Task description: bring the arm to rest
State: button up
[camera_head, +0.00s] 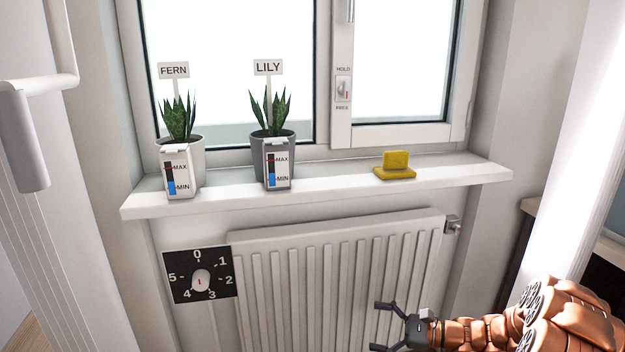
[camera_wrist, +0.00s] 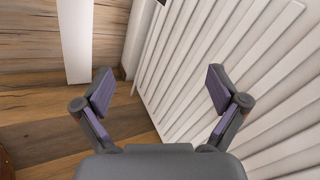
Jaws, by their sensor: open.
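My gripper (camera_head: 383,327) is in the lower right of the head view, in front of the white radiator (camera_head: 330,265) and below the window sill. Its two fingers are spread wide, with nothing between them. In the wrist view my gripper (camera_wrist: 160,92) also shows open and empty, with the radiator's ribs (camera_wrist: 225,60) behind and to the right. My copper-coloured arm reaches in from the lower right corner. I cannot tell how far the fingers are from the radiator.
The sill (camera_head: 320,184) bears a fern pot (camera_head: 196,150), a lily pot (camera_head: 262,140) and a yellow holder (camera_head: 396,167). A dial (camera_head: 200,281) is left of the radiator, a valve (camera_head: 452,226) at its upper right. Wooden floor (camera_wrist: 60,138) shows in the wrist view.

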jog(key=s+a+r+n+g+h+p, duration=0.2)
jog(key=s+a+r+n+g+p, duration=0.15)
jog(key=s+r, duration=0.4)
jog(key=s+a+r+n+g+h+p, duration=0.2)
jog(key=s+a+r+n+p, duration=0.1)
jog(key=s+r+p, duration=0.4)
jog(key=s+a+r+n+g+h+p, duration=0.2)
jog(key=s+a+r+n+g, duration=0.15)
jog(key=s+r, duration=0.4)
jog(key=s+d+r+n+t+h+p, duration=0.1)
jog(key=s+d+r+n+h+p, duration=0.2)
jog(key=s+d+r+h+p, duration=0.2)
jog(key=s+d+r+n+t+h+p, duration=0.1)
jog(key=s+d+r+n+h+p, duration=0.2)
jog(key=s+d+r+h+p, duration=0.3)
jog(key=s+d+r+p, duration=0.1)
jog(key=s+r+p, duration=0.4)
jog(key=s+r, duration=0.2)
jog(key=shift+d+r+n, duration=0.15)
jog(key=shift+r+n, duration=0.25)
jog(key=shift+r, duration=0.2)
jog(key=shift+d, duration=0.1)
